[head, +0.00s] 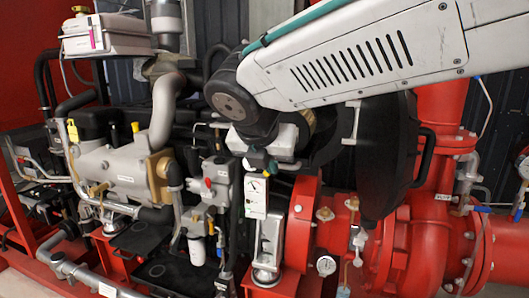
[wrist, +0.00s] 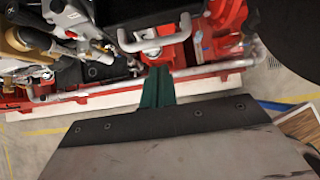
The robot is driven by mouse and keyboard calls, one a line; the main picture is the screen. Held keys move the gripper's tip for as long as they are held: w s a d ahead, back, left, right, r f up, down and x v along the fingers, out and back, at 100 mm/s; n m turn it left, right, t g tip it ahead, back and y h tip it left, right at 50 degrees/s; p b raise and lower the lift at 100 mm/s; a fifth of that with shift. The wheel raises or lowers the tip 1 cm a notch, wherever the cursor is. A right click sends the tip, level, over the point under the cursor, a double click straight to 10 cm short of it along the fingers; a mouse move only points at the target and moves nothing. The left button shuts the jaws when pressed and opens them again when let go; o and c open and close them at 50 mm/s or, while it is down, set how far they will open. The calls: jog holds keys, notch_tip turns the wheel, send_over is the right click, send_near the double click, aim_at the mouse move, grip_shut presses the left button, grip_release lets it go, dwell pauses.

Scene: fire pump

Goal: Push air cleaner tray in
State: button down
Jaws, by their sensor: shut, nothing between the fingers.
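A large black rounded part with a bar handle, which looks like the air cleaner tray (head: 385,155), stands out at the right of the engine in the head view. A dark gap shows between it and the black housing on its left, partly hidden by my arm. A black curved edge at the top right of the wrist view looks like the same tray (wrist: 290,35). My gripper (wrist: 158,75) shows green fingers pressed together, with nothing between them. It is left of that black edge and apart from it in the picture. I cannot make out the fingers clearly in the head view.
Red pump piping (head: 440,200) stands right of and below the tray. The engine with hoses (head: 120,170) fills the left. A grey handle (wrist: 153,40) and a red base rail (wrist: 90,98) lie beyond my fingers. Open floor shows at the wrist view's left.

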jog(key=shift+w+d+f, duration=0.15)
jog(key=shift+w+d, duration=0.1)
jog(key=shift+w, duration=0.4)
jog(key=shift+w+d+f, duration=0.1)
jog(key=shift+w+d, duration=0.1)
jog(key=shift+w, duration=0.45)
jog(key=w+d, duration=0.2)
jog(key=w, duration=0.5)
jog(key=w+d, duration=0.3)
jog(key=w, duration=0.4)
jog(key=w+d, duration=0.3)
jog(key=w, duration=0.4)
jog(key=shift+w, duration=0.4)
